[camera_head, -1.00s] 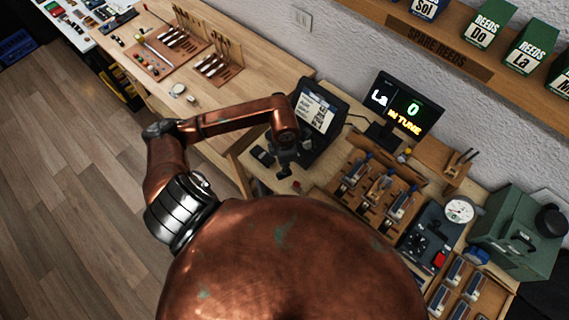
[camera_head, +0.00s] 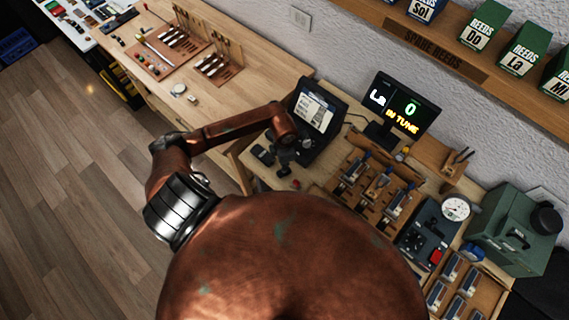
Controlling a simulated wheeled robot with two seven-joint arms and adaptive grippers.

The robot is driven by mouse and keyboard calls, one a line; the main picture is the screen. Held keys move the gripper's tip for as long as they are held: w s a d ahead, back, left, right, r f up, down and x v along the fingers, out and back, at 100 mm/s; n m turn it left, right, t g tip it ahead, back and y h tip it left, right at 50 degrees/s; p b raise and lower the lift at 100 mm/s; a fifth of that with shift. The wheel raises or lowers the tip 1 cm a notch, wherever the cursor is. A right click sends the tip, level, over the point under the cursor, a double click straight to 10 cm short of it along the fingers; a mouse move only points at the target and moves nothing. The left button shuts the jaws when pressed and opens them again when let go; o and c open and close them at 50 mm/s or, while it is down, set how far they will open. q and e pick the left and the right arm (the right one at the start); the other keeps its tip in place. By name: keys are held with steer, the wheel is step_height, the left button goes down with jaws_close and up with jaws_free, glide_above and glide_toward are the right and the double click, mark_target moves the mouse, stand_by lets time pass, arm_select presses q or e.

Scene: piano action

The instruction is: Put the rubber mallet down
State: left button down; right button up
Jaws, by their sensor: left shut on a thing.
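My left gripper (camera_head: 284,165) hangs over the bench, just in front of the tablet-like screen. It is small and dark in the head view, and its fingers point down. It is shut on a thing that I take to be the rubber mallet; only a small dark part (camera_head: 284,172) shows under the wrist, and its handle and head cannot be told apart. Whether this part touches the bench top (camera_head: 262,180) is unclear. My right gripper is out of view.
A dark screen (camera_head: 318,112) and a tuner display (camera_head: 402,104) stand behind the gripper. A small dark device (camera_head: 262,156) lies left of it. A wooden rack (camera_head: 352,197) of reed parts is to the right. The bench at the upper left (camera_head: 215,100) has clear room.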

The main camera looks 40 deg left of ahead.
arm_select(q)
steer(key=c, duration=2)
jaws_free()
step_height(320, 180, up, 11)
steer(key=shift+r+b, duration=0.1)
steer(key=shift+b, duration=1.05)
steer(key=shift+r, duration=0.55)
